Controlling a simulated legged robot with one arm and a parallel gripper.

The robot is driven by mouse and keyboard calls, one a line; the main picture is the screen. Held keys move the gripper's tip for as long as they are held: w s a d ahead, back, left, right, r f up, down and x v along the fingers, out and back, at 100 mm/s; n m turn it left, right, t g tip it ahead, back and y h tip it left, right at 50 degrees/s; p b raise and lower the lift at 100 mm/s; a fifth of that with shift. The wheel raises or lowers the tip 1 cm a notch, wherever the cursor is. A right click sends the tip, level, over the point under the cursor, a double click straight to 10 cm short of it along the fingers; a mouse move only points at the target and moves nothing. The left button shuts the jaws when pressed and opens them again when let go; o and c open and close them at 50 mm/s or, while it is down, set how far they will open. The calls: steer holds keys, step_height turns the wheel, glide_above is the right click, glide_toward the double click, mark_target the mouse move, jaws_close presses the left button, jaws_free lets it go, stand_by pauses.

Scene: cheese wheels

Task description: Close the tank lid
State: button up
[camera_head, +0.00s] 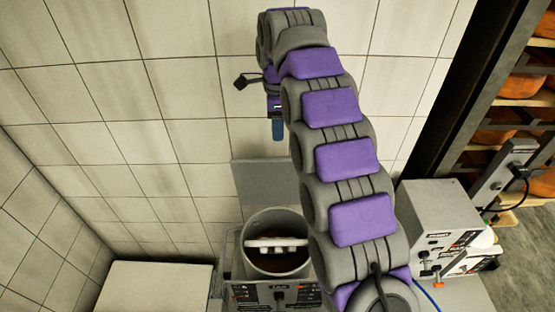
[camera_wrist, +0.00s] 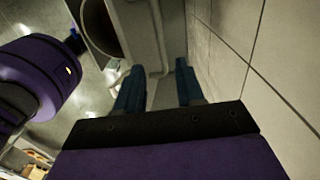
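The tank (camera_head: 247,268) stands low in the middle of the head view, its round mouth open, with brown contents and a white stirrer bar (camera_head: 277,243) inside. A flat grey panel, seemingly the lid (camera_head: 262,180), stands raised behind the mouth, against the tiled wall. My gripper (camera_head: 278,128) hangs above the panel, pointing down; only one blue finger shows there clearly. In the wrist view, my gripper's two blue fingers (camera_wrist: 158,82) are spread apart with nothing held between them. The tank's dark round mouth (camera_wrist: 101,28) shows at the upper left there. Contact with the panel cannot be told.
A tiled wall (camera_head: 180,100) is close behind my gripper, and on the right in the wrist view. A white box-shaped block (camera_head: 155,290) stands left of the tank. A control box (camera_head: 440,220) stands to the right, beside a rack of orange cheese wheels (camera_head: 525,88).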

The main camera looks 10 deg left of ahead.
steer(key=shift+a+f, duration=0.15)
steer(key=shift+f, duration=0.65)
glide_toward(277, 179)
steer(key=w+f, duration=0.1)
steer(key=w, duration=0.1)
steer(key=w+a+f, duration=0.1)
steer(key=w+f, duration=0.1)
steer(key=shift+p, duration=0.3)
steer(key=shift+w+a+f, duration=0.1)
steer(key=shift+f, duration=0.15)
steer(key=shift+c, duration=0.2)
jaws_close()
